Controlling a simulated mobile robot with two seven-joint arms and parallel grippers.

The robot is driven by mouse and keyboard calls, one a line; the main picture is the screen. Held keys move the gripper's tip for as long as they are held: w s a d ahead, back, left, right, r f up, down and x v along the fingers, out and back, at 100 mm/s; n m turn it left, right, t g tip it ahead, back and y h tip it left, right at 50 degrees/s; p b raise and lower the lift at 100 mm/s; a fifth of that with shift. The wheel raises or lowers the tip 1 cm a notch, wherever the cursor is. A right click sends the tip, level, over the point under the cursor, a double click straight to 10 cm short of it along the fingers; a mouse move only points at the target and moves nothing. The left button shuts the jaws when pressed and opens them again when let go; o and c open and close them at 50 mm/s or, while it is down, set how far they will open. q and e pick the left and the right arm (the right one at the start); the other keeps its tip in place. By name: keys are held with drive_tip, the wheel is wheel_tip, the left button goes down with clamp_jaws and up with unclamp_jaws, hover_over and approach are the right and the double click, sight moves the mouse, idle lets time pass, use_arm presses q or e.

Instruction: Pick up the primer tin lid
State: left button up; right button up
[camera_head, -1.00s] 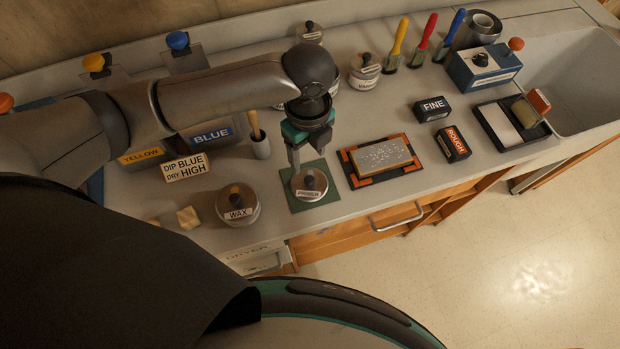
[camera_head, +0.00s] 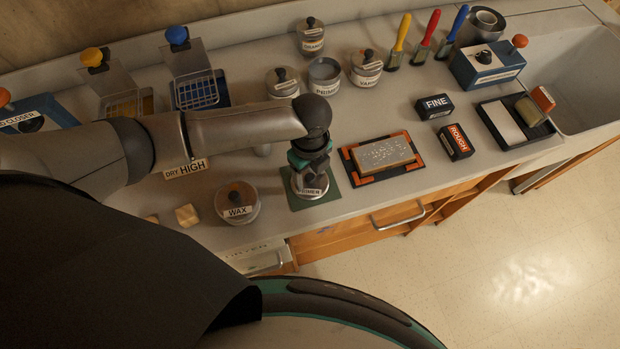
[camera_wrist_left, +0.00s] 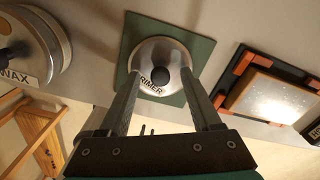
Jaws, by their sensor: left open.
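The primer tin lid (camera_head: 312,191) is a round silver lid with a black knob and a PRIMER label. It lies on a green square mat (camera_head: 331,190) near the counter's front edge. In the left wrist view the lid (camera_wrist_left: 150,55) shows with its dark knob (camera_wrist_left: 160,75). My left gripper (camera_head: 310,180) is open and points down over the lid, its fingers on either side of the knob in the left wrist view (camera_wrist_left: 163,95). I cannot tell whether the fingers touch the lid. The open primer tin (camera_head: 325,78) stands farther back. My right gripper is not in view.
The wax tin (camera_head: 238,203) stands left of the mat. A board in an orange-cornered holder (camera_head: 384,158) lies to the right. Other lidded tins (camera_head: 366,68) stand behind. FINE (camera_head: 434,106) and ROUGH (camera_head: 454,142) blocks and a sink (camera_head: 590,90) are farther right.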

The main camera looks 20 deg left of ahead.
use_arm(q)
clamp_jaws()
idle(0.5)
